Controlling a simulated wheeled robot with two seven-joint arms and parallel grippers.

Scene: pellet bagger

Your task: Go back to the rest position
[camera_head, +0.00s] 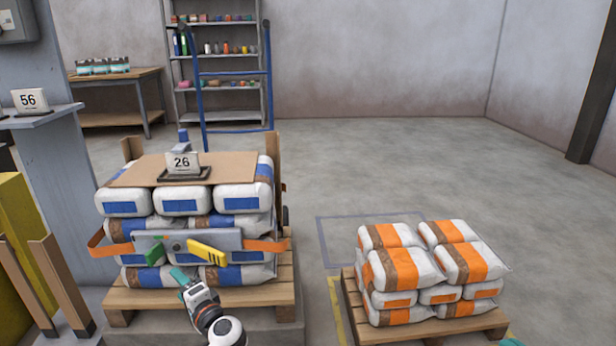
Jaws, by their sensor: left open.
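My left gripper (184,281), with teal fingers, is open and empty in front of the lower blue-marked bags (180,228). Its arm comes up from the bottom edge. A grey strapping device (172,243) with a yellow lever (207,253) and a green knob (153,256) sits on an orange strap (266,246) across the stack's front, above the gripper. I cannot tell whether the fingers touch the bags. A small teal piece (512,342) at the bottom right edge looks like my right gripper's tip; the rest is cut off.
The blue-marked stack stands on a wooden pallet (205,299), topped by cardboard and a "26" sign (182,163). Orange-marked bags (400,272) lie on another pallet (430,332) at right. Wooden posts (55,283) stand at left. The floor behind the right pallet is clear.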

